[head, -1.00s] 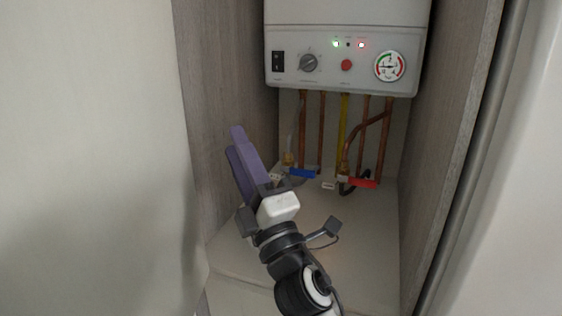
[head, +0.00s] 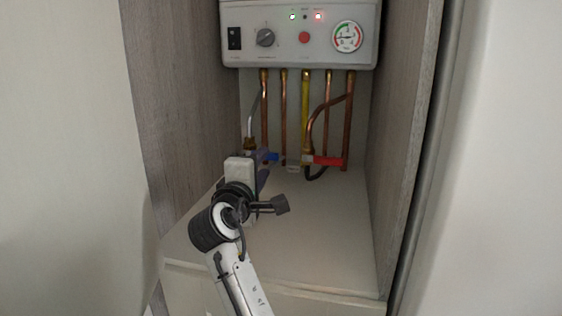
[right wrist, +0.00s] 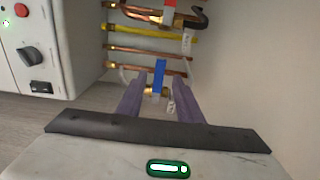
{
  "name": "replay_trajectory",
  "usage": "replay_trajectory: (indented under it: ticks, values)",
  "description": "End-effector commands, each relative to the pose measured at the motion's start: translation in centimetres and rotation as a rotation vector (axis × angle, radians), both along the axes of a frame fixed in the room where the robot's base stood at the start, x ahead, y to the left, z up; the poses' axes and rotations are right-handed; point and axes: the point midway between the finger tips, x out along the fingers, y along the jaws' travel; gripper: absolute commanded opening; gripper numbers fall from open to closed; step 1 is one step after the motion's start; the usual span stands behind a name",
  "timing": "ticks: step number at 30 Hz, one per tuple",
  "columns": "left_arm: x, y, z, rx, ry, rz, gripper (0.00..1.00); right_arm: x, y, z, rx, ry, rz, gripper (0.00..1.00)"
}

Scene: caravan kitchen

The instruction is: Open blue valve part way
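The blue valve's handle (head: 271,157) is low at the back of the cupboard, on a pipe below the boiler. In the right wrist view the blue handle (right wrist: 159,74) shows between my right gripper's two purple fingers, with a visible gap on each side. My right gripper (head: 259,163) is open and close to the valve; its body hides part of the valve in the head view. In the right wrist view the gripper (right wrist: 160,78) frames the brass valve body too. I cannot tell whether a finger touches the handle. My left gripper is not in view.
A red valve handle (head: 325,160) sits to the right of the blue one. Copper pipes (head: 348,120) and a yellow pipe (head: 304,110) run up to the boiler (head: 300,40). Wooden side walls (head: 180,90) bound the cupboard. The cupboard floor (head: 320,230) is clear.

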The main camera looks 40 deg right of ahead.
Motion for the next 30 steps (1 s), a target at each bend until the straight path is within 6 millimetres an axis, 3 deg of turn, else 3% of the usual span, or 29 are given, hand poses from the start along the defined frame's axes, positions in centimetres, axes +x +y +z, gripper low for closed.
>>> replay_trajectory:
  ticks: [15,28,30]
  values:
    - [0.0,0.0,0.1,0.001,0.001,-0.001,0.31,5.4,-6.7,0.2,-0.002,-0.002,-0.003,0.33]
    - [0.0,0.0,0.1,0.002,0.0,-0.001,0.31,6.2,-7.5,0.1,0.001,-0.002,-0.001,0.33]
    - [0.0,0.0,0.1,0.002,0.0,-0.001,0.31,6.2,-7.5,0.1,0.001,-0.002,-0.001,0.23]
